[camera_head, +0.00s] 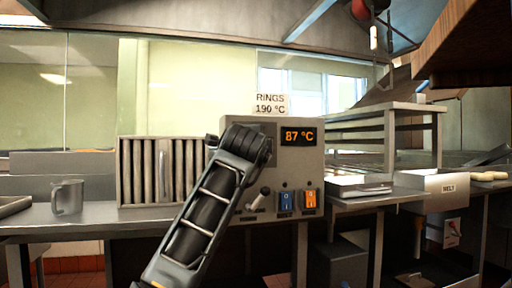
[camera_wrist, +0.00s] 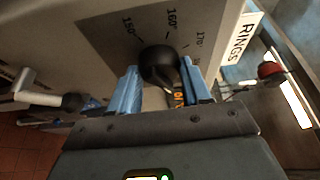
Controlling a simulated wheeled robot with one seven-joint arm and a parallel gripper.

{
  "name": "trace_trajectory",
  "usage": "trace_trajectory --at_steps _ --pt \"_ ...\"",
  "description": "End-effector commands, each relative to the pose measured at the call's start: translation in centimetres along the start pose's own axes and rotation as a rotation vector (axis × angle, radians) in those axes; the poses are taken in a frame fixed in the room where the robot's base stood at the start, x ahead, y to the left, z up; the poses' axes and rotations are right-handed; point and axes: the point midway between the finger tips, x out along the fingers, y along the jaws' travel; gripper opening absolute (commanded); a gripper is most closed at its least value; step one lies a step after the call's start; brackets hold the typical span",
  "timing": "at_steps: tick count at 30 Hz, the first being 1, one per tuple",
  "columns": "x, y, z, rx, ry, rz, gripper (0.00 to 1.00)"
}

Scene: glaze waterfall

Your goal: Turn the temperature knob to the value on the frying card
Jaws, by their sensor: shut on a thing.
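The frying card (camera_head: 270,104) stands on top of the grey control box (camera_head: 300,160) and reads "RINGS 190 °C"; part of it also shows in the wrist view (camera_wrist: 238,38). The orange display (camera_head: 299,136) reads 87 °C. The black temperature knob (camera_wrist: 157,62) sits on a dark dial plate (camera_wrist: 120,35) with marks 150°, 160° and 170° visible; further marks are partly hidden. My gripper (camera_wrist: 162,84) has its blue fingers on either side of the knob, shut on it. In the head view my arm hides the knob. I cannot tell exactly where its pointer stands.
Below the display are a lever (camera_head: 259,198), a blue switch (camera_head: 286,200) and an orange switch (camera_head: 309,199). A slatted metal unit (camera_head: 140,172) and a mug (camera_head: 68,197) stand to the left. A labelled steel bin (camera_head: 446,189) is on the right.

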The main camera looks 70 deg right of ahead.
Motion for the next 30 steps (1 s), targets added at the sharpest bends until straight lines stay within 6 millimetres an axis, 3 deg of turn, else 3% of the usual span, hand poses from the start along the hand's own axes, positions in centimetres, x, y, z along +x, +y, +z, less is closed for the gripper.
trace_trajectory --at_steps 16,17,24,30 --pt "0.11 0.17 0.00 0.020 0.000 0.013 0.17" --pt "0.11 0.17 -0.01 0.020 0.000 0.013 0.50" --pt "0.06 0.07 -0.01 0.020 0.000 0.011 0.73" --pt "0.02 0.02 -0.01 0.021 0.000 0.009 0.73"
